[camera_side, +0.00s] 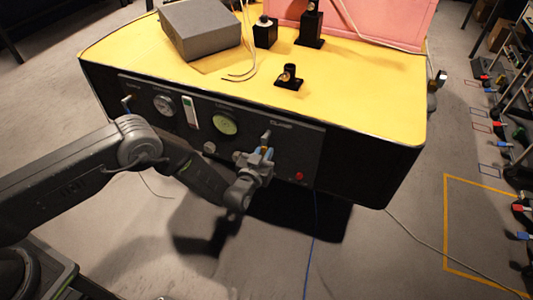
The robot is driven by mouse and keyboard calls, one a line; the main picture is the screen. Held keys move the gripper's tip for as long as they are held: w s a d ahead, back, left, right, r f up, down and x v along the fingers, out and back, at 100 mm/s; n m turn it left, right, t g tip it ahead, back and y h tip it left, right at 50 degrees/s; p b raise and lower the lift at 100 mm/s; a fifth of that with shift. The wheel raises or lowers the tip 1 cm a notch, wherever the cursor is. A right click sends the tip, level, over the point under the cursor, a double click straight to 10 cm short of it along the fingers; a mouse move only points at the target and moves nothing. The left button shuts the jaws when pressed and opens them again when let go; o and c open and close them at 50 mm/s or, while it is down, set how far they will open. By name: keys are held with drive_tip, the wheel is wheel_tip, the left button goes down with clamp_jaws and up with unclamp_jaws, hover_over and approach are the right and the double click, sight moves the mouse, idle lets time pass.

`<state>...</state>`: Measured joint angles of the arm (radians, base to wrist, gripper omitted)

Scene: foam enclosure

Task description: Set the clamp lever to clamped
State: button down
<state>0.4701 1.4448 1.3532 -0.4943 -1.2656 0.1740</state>
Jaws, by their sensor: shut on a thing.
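The clamp lever (267,138) stands out from the black front panel (307,150), below a small label at the panel's right part. Only its upper end shows, pointing up. My gripper (262,155) is at the lever and shut on it, with blue showing between the fingers. My gripper hides the lower part of the lever and its pivot. I cannot read the label's position marks from here.
A grey box (200,28) and black fixtures (289,77) stand on the yellow top (370,95).

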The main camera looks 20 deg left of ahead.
drive_tip(key=c, duration=1)
unclamp_jaws()
drive_tip(key=shift+c, duration=0.2)
drive_tip(key=s, duration=1.3)
drive_tip(key=shift+s, duration=0.4)
